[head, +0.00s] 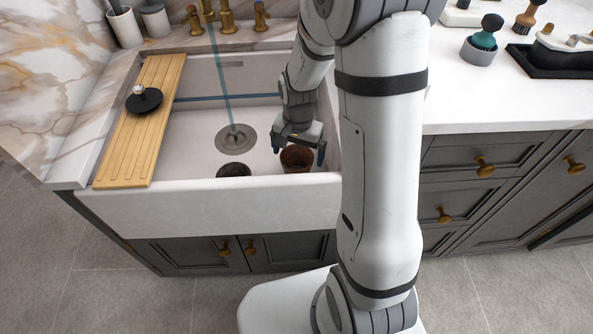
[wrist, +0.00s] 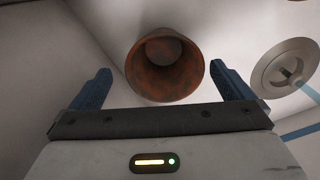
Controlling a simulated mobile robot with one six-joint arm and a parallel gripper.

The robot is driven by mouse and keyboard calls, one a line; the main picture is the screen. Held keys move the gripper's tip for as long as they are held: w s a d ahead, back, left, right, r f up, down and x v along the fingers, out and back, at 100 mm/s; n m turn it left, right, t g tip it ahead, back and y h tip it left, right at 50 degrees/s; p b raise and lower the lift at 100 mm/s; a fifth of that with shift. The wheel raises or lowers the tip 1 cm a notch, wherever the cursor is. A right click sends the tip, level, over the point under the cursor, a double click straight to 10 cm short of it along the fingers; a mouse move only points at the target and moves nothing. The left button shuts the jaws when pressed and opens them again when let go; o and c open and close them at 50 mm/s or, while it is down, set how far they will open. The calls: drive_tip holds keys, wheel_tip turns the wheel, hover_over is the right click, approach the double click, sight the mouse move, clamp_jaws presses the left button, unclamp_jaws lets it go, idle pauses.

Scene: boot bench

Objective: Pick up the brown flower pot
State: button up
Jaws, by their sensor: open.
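The brown flower pot (head: 296,158) stands in the white sink, near its front right corner. In the wrist view the round, reddish-brown pot (wrist: 165,64) shows its open rim and dark inside, just beyond the fingertips and roughly centred between them. My gripper (head: 299,149) is in the sink just above the pot. Its two blue fingers (wrist: 165,84) are spread apart, one on each side of the pot, with nothing held. I cannot tell whether a finger touches the pot.
A second, dark pot (head: 234,170) stands left of the brown one, by the sink's front wall. The drain (head: 236,139) lies behind it, with water falling from the brass tap (head: 227,22). A wooden board (head: 143,122) carrying a black round item (head: 144,100) spans the sink's left side.

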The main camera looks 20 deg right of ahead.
sight(297, 165)
drive_tip(key=f, duration=0.2)
drive_tip(key=f+b, duration=0.1)
drive_tip(key=f, duration=0.1)
drive_tip(key=w+f+b, duration=0.1)
drive_tip(key=f, duration=0.2)
drive_tip(key=shift+c, duration=0.3)
drive_tip(key=c, duration=1)
